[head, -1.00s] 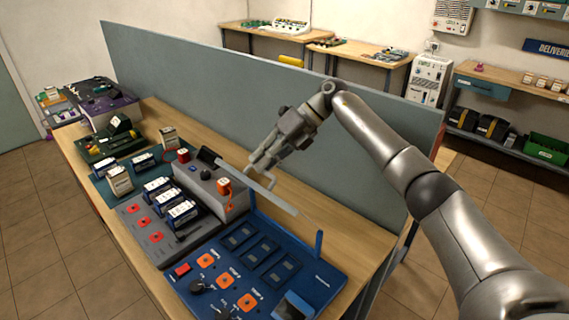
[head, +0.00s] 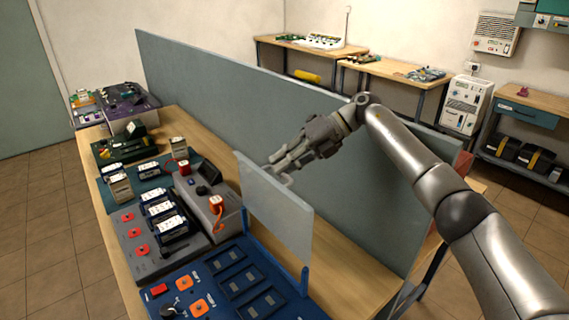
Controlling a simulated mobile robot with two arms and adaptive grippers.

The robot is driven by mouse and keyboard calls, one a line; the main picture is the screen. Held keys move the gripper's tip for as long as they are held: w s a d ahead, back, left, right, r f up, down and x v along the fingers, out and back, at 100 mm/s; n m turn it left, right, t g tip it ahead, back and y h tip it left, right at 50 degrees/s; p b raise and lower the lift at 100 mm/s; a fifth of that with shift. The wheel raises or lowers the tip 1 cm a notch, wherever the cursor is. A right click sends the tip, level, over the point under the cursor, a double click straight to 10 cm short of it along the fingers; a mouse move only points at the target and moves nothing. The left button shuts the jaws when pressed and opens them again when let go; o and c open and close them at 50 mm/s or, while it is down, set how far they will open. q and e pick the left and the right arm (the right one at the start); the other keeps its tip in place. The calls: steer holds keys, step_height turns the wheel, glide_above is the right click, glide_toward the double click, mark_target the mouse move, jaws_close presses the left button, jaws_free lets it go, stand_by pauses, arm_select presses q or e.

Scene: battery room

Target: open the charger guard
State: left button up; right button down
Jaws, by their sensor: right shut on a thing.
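The charger guard (head: 273,210) is a pale, see-through panel. It stands raised, roughly upright, between blue posts along the far edge of the blue charger (head: 205,272). My right gripper (head: 281,170) is behind the guard's upper edge, its fingers shut on the guard's small handle (head: 287,177). The fingertips are partly hidden by the panel. The charger's dark slots (head: 242,283) and orange-marked controls (head: 199,308) lie uncovered in front of the guard. My left gripper is not in view.
A grey charging unit (head: 157,245) with several batteries stands left of the blue charger, beside a grey box (head: 213,207) with an orange plug. A grey-green partition (head: 225,100) runs behind the workbench. A bare wooden strip (head: 335,270) lies between guard and partition.

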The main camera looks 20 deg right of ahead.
steer(key=shift+s+f, duration=0.2)
steer(key=shift+f, duration=0.55)
steer(key=c, duration=1.5)
jaws_free()
steer(key=shift+w, duration=0.1)
steer(key=shift+r, duration=0.1)
steer(key=shift+w+r, duration=0.15)
steer(key=shift+r, duration=0.05)
steer(key=v, duration=1.2)
steer(key=shift+w, duration=0.1)
